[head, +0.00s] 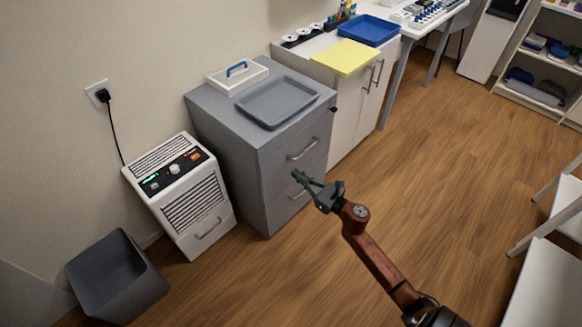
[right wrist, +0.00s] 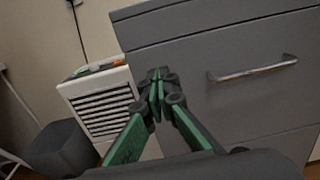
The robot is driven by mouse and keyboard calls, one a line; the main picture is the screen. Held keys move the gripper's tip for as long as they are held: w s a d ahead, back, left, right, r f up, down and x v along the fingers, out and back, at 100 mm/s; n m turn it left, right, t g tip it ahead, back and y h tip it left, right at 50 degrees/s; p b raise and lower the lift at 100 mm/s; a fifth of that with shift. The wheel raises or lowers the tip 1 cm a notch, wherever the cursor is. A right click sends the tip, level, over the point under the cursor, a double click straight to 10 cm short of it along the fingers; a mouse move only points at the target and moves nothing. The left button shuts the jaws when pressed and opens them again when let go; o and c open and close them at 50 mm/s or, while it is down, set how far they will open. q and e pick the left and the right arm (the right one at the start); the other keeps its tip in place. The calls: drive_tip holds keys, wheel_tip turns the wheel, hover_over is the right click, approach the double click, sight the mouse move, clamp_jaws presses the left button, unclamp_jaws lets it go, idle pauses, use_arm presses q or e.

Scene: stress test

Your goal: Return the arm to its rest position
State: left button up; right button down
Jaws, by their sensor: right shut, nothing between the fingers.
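My right gripper (head: 308,183) is in front of the grey drawer cabinet (head: 225,145), near its drawer handles. Its arm reaches in from the lower right of the head view. In the right wrist view its green-lined fingers (right wrist: 158,85) meet at the tips, with nothing between them. The cabinet's front fills much of that view, and a metal drawer handle (right wrist: 252,70) lies to the right of the fingertips. The drawers look closed. My left gripper is not in view.
A white dehumidifier-like unit (head: 182,190) and a grey bin (head: 115,280) stand left of the cabinet. A grey tray (head: 318,96) lies on the cabinet. A white cabinet (head: 352,118) stands beyond. White chairs (head: 545,285) are at the right. The wooden floor between is clear.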

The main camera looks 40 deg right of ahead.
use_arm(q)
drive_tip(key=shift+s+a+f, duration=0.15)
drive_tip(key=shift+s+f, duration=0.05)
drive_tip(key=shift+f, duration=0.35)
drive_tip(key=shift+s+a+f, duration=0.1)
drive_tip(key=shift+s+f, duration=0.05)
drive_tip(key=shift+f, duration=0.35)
use_arm(e)
drive_tip(key=shift+s+d, duration=0.2)
drive_tip(key=shift+s, duration=1.4)
